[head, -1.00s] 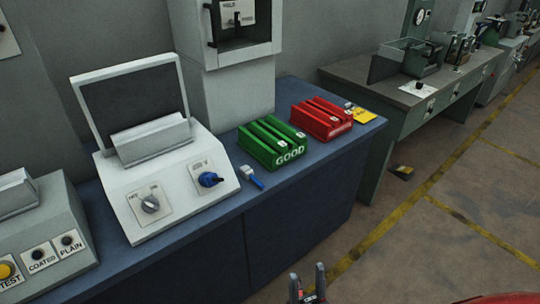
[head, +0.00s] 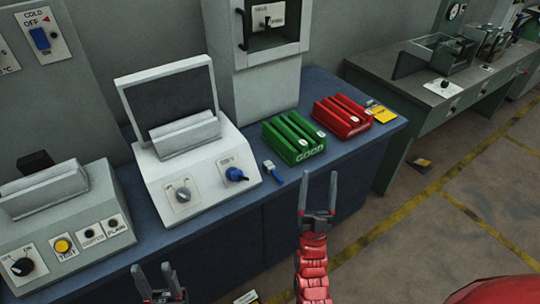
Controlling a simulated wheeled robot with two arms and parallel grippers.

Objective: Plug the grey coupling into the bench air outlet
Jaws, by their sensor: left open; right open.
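I cannot make out a grey coupling or a bench air outlet for certain. A small piece with a grey-white head and a blue tail (head: 272,170) lies on the blue bench top (head: 215,213), right of a white machine. A blue fitting or knob (head: 236,174) sits on that machine's sloped front; its kind is unclear. My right gripper (head: 318,190) is open and empty, fingers up, in front of the bench and right of the small piece. My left gripper (head: 154,278) is open and empty at the bottom edge, in front of the bench.
The white machine (head: 207,197) stands mid-bench, with a grey test box (head: 75,228) to its left. A green GOOD rack (head: 293,138) and a red rack (head: 343,117) stand to the right. A tall grey cabinet (head: 262,90) stands behind.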

